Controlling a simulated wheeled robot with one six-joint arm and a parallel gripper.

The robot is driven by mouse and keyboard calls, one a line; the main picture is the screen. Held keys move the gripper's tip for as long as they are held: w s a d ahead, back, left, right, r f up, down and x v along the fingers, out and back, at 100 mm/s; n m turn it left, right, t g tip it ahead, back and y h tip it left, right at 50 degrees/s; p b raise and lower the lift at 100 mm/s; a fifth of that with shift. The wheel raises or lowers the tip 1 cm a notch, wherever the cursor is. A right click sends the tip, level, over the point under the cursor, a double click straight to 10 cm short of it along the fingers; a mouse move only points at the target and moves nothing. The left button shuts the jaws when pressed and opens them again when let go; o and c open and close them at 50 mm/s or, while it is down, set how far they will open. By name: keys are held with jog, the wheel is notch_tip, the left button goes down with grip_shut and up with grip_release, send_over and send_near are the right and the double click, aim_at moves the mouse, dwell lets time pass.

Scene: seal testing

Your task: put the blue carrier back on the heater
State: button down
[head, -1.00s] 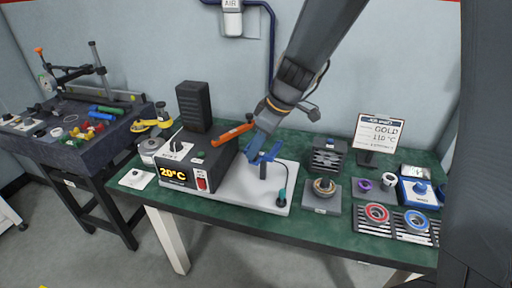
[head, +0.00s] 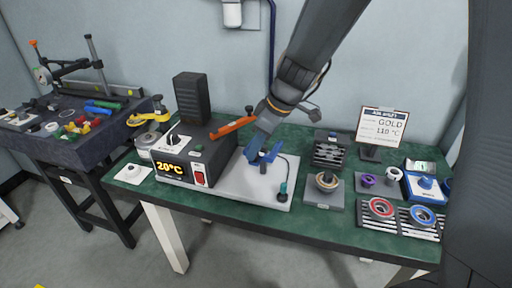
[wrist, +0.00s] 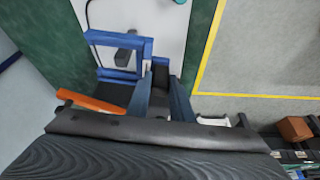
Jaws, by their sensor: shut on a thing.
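The blue carrier (head: 270,156) is a small open frame at the end of my arm, over the heater's pale base plate (head: 235,184). In the wrist view the blue frame (wrist: 119,70) lies just ahead of the fingers. My gripper (head: 258,146) is shut on it; in the wrist view the fingers (wrist: 161,75) close on a dark part beside the frame. The heater (head: 205,155) is a dark box with a yellow 20°C display. A short dark post (head: 262,168) shows under the carrier. I cannot tell whether carrier and post touch.
An orange-handled bar (head: 232,125) lies close left of my gripper. A teal-tipped probe (head: 283,192) with a cable stands on the plate's right. To the right are a bearing on a block (head: 327,182), a sign (head: 382,127) and a slotted rack (head: 400,222) with red and blue rings.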

aim_at(259, 164)
jog(key=shift+f+b, duration=4.15)
jog(key=shift+b, duration=0.15)
jog(key=shift+f+b, duration=0.55)
jog(key=shift+b, duration=0.2)
jog(key=c, duration=1.5)
grip_release()
jog(key=shift+r+p, duration=3.65)
jog(key=shift+r, duration=1.85)
